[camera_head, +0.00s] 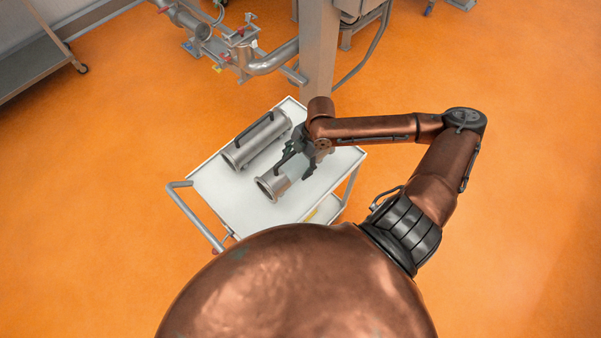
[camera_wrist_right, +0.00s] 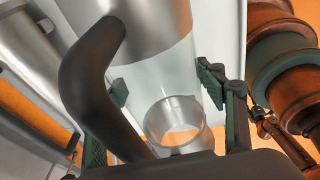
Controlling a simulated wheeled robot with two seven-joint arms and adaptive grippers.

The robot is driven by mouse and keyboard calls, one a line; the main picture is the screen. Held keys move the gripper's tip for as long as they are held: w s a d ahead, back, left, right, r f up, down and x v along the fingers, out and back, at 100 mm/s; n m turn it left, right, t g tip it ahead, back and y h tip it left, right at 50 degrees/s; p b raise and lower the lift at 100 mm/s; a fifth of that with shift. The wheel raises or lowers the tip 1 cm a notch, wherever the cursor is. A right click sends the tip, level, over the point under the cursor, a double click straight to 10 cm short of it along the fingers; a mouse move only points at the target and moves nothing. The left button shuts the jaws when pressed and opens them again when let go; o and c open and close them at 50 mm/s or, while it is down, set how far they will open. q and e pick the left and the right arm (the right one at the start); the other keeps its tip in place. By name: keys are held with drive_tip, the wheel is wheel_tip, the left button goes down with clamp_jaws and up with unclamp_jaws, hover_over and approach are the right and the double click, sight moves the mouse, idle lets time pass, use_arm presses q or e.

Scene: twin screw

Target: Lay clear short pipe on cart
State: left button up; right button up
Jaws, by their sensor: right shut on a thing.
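The clear short pipe (camera_wrist_right: 160,75) has a see-through middle and metal ends. In the right wrist view it lies between the two finger pads of my right gripper (camera_wrist_right: 165,90), which is shut on it. In the head view its metal end (camera_head: 272,186) shows over the white cart (camera_head: 215,192), below my right gripper (camera_head: 301,165). The pipe lies along the cart top; I cannot tell whether it touches it. A dark curved bar (camera_wrist_right: 82,85) crosses close to the wrist camera. My left gripper is not in view.
A longer metal pipe (camera_head: 250,148) with a dark handle lies on the cart, left of the clear pipe. The cart's push handle (camera_head: 195,213) is at the near left. A steel column (camera_head: 318,45) and piping (camera_head: 270,62) stand behind. Orange floor is open on both sides.

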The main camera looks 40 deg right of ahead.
sight(308, 161)
drive_tip(key=shift+s+d+f, duration=0.1)
drive_tip(key=shift+s+f, duration=0.3)
drive_tip(key=shift+f, duration=0.25)
drive_tip(key=shift+s+d+f, duration=0.1)
drive_tip(key=shift+s+f, duration=0.3)
drive_tip(key=shift+f, duration=0.2)
wheel_tip(308, 161, down, 3)
drive_tip(key=shift+r, duration=0.2)
drive_tip(key=o, duration=2.1)
drive_tip(key=shift+f, duration=0.1)
drive_tip(key=p+v, duration=0.2)
drive_tip(key=v, duration=1)
drive_tip(key=shift+s, duration=0.15)
